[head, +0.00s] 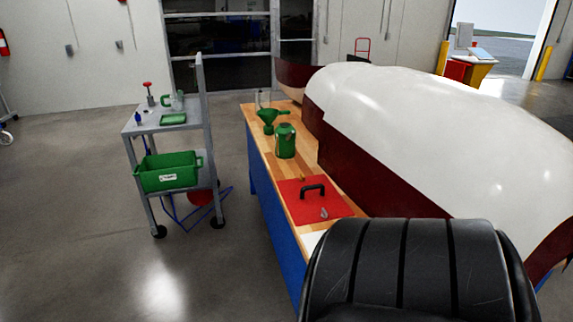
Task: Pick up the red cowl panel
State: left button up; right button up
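The red cowl panel (304,209) is a flat red square lying on the wooden top of a blue-sided workbench (262,153). A black handle (313,190) stands up from its middle. A small grey metal piece (324,213) shows at its near edge. Neither of my grippers is in view, and nothing is seen touching the panel.
A green can (286,141) and green funnel (268,117) stand beyond the panel. A large white-and-dark-red cowling (430,110) lies along the right. A grey cart (137,127) with a green bin (168,172) stands left. Floor between cart and bench is mostly clear.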

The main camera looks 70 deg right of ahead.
aim_at(304, 202)
jog(key=i+z, duration=0.2)
jog(key=z, duration=0.2)
jog(key=i+z, duration=0.25)
jog(key=z, duration=0.2)
jog(key=i+z, duration=0.25)
jog(key=z, duration=0.15)
jog(key=i+j+z, duration=0.15)
jog(key=z, duration=0.25)
jog(key=i+z, duration=0.2)
jog(key=z, duration=0.25)
jog(key=i+j+z, duration=0.15)
jog(key=z, duration=0.3)
jog(key=i+j+z, duration=0.2)
jog(key=z, duration=0.25)
jog(key=i+j+z, duration=0.15)
jog(key=z, duration=0.25)
jog(key=j, duration=0.1)
